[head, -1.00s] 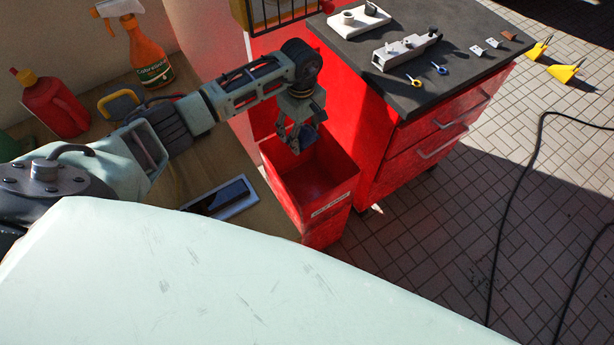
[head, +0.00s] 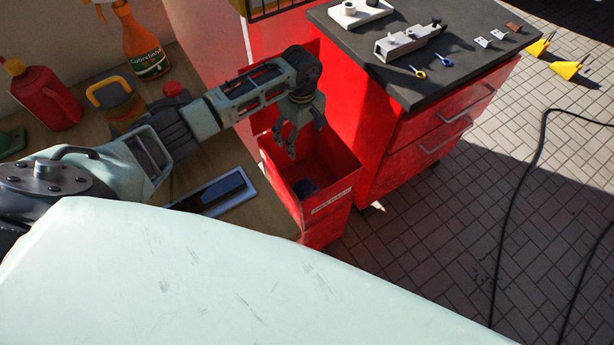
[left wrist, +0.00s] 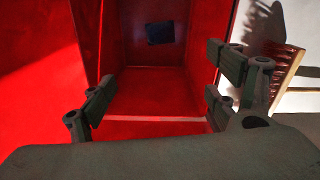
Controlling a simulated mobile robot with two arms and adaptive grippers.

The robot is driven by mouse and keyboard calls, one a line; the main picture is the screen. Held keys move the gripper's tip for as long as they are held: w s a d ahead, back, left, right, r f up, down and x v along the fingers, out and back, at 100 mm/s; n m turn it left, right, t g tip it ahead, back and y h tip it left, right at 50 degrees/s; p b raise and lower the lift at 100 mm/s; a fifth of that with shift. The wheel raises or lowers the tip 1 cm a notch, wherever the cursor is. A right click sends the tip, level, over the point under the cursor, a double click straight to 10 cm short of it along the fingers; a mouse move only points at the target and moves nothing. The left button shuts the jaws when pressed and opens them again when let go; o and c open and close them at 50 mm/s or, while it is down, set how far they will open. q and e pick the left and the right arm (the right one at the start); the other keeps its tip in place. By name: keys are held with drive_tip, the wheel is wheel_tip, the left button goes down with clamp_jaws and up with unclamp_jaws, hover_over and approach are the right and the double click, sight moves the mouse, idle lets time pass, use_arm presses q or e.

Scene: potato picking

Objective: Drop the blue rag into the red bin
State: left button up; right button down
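The red bin (head: 331,209) stands beside the red cabinet, with a white label on its front rim. The blue rag (head: 306,188) shows as a small dark blue patch down inside the bin. The rag also shows in the left wrist view as a dark square (left wrist: 160,33) deep in the bin. My left gripper (head: 300,143) hangs over the bin's opening with its fingers spread and nothing between them. In the left wrist view its fingers (left wrist: 160,97) are wide apart above the bin. My right gripper is not in view.
The red cabinet (head: 415,140) with a dark top (head: 400,60) stands right of the bin. The wooden bench on the left holds a spray bottle (head: 142,45), a red jug (head: 43,95) and a flat tray (head: 220,192). A black cable (head: 507,225) lies on the floor.

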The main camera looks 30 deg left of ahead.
use_arm(q)
wheel_tip(320, 180, up, 8)
drive_tip(key=shift+f, duration=0.25)
idle(0.5)
drive_tip(key=shift+s, duration=0.1)
